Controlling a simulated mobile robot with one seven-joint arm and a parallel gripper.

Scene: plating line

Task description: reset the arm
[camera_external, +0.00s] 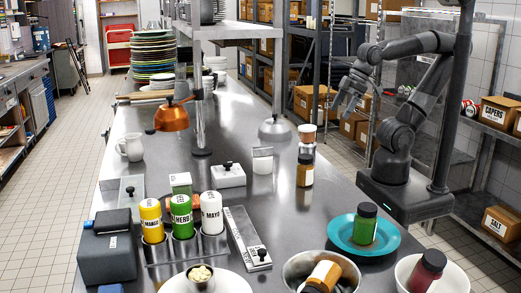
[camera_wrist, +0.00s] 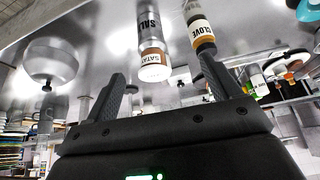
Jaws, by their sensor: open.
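My gripper (camera_external: 350,92) is raised beside the right edge of the steel counter (camera_external: 240,122), well above its top and apart from everything on it. In the wrist view my gripper (camera_wrist: 165,85) shows two dark fingers spread apart with nothing held between them. Beyond the fingers, upside down in that view, are a white-and-brown jar labelled SATAY (camera_wrist: 154,66) and a brown-and-white jar labelled CLOVE (camera_wrist: 200,30). My arm is bent at the elbow on its base at the counter's right side.
A teal plate (camera_external: 390,240) bears a green jar (camera_external: 364,225). A steel bowl (camera_external: 296,268) holds an orange jar, and a white bowl (camera_external: 455,280) holds a dark red one. Squeeze bottles (camera_external: 182,216) stand front left. Shelves with boxes (camera_external: 497,112) are at right.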

